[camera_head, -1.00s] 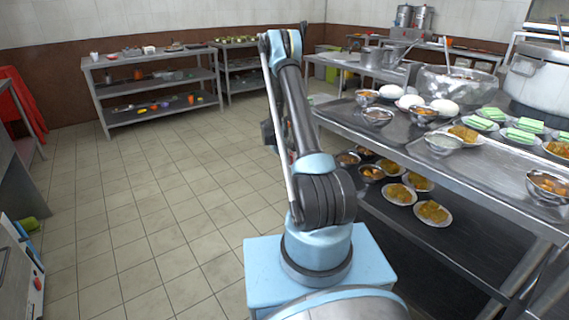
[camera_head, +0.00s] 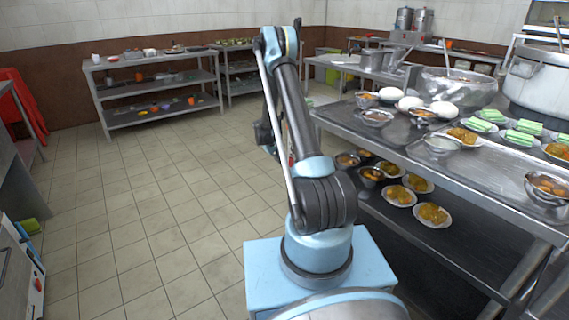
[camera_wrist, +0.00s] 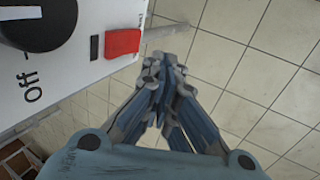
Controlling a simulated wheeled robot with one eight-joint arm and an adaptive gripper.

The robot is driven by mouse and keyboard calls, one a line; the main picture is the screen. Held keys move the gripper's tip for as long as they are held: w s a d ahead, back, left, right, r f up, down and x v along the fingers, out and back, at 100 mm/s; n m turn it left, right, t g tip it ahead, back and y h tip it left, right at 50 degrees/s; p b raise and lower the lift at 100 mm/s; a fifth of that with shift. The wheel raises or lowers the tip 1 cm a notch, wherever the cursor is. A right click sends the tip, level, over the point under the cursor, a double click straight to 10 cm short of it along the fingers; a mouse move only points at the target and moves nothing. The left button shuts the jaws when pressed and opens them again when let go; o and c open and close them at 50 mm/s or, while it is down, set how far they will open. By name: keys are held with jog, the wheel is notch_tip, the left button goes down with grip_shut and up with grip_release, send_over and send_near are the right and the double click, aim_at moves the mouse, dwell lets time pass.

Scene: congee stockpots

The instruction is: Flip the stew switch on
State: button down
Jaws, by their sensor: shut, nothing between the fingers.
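In the wrist view, a red switch (camera_wrist: 122,43) sits on a white panel (camera_wrist: 75,78), beside a small black slot. A large black knob (camera_wrist: 38,22) is to its left, with "Off" printed below it. No stew label is readable. My gripper (camera_wrist: 165,62) is shut and empty, its fingertips just right of and slightly below the red switch in the picture. I see no clear contact. In the head view my arm hides the gripper's fingers and the panel cannot be made out near them.
A steel table (camera_head: 470,175) with bowls, plates and a large pot (camera_head: 538,78) stands on the right. Food plates lie on its lower shelf. A grey shelf unit (camera_head: 150,62) stands at the back left. The tiled floor (camera_head: 150,190) between is clear.

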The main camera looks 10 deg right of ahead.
jog(key=v, duration=0.9)
jog(key=shift+d+r, duration=0.3)
jog(key=shift+r, duration=0.05)
jog(key=shift+w, duration=0.1)
jog(key=s+a+f+n+t+h, duration=0.1)
jog(key=s+a+f+n+h, duration=0.1)
jog(key=n, duration=1.6)
notch_tip(320, 180, down, 2)
jog(key=shift+s+a, duration=0.75)
jog(key=shift+a, duration=0.3)
jog(key=shift+f, duration=0.1)
